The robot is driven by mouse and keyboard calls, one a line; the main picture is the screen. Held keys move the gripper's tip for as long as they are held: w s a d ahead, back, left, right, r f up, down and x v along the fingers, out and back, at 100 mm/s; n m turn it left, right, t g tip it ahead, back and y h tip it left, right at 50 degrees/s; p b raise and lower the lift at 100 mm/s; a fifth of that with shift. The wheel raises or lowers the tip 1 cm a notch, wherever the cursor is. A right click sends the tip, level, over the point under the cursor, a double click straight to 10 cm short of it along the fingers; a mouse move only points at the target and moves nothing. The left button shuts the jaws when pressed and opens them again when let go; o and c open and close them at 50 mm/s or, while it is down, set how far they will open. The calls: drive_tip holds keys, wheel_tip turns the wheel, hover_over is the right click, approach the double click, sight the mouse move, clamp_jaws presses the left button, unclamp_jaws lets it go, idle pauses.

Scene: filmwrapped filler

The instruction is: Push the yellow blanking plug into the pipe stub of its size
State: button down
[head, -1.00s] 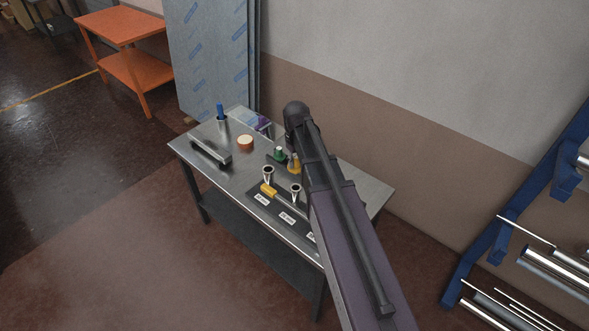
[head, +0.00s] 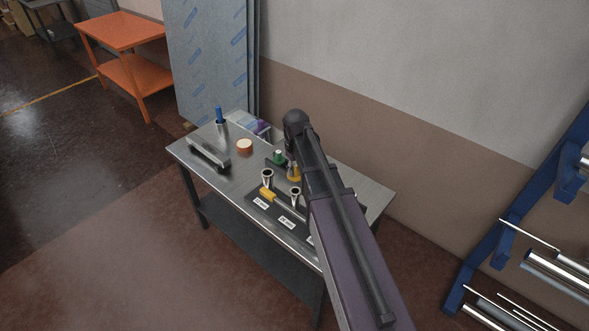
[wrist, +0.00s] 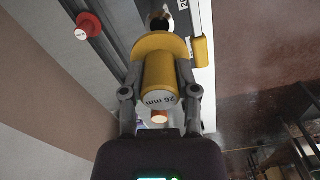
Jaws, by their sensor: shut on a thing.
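My gripper (wrist: 158,82) is shut on the yellow blanking plug (wrist: 160,70), whose end carries a size label that seems to read 26 mm. In the head view the yellow plug (head: 293,174) shows low beside my arm, near the green plug (head: 279,158). Two pipe stubs (head: 267,175) (head: 295,192) stand upright with open tops on the dark board, in front of the plug. In the wrist view a dark opening (wrist: 160,22) shows just past the plug's wide flange. I cannot tell whether the plug touches anything there. My arm hides part of the board.
A metal bar (head: 209,155), a round tub (head: 244,146), a cup with a blue item (head: 220,116) and a purple box (head: 262,128) stand farther left. A red plug (wrist: 88,27) shows in the wrist view.

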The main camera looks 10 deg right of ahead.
sight(296, 178)
drive_tip(key=shift+f+b, duration=2.05)
drive_tip(key=shift+f, duration=0.2)
drive_tip(key=shift+f+b, duration=1.75)
drive_tip(key=shift+c, duration=1.4)
unclamp_jaws()
drive_tip(key=shift+o, duration=1.4)
drive_tip(key=shift+w, duration=0.1)
drive_tip(key=shift+r, duration=0.15)
drive_tip(key=shift+r+p, duration=3.9)
drive_tip(key=shift+p, duration=0.15)
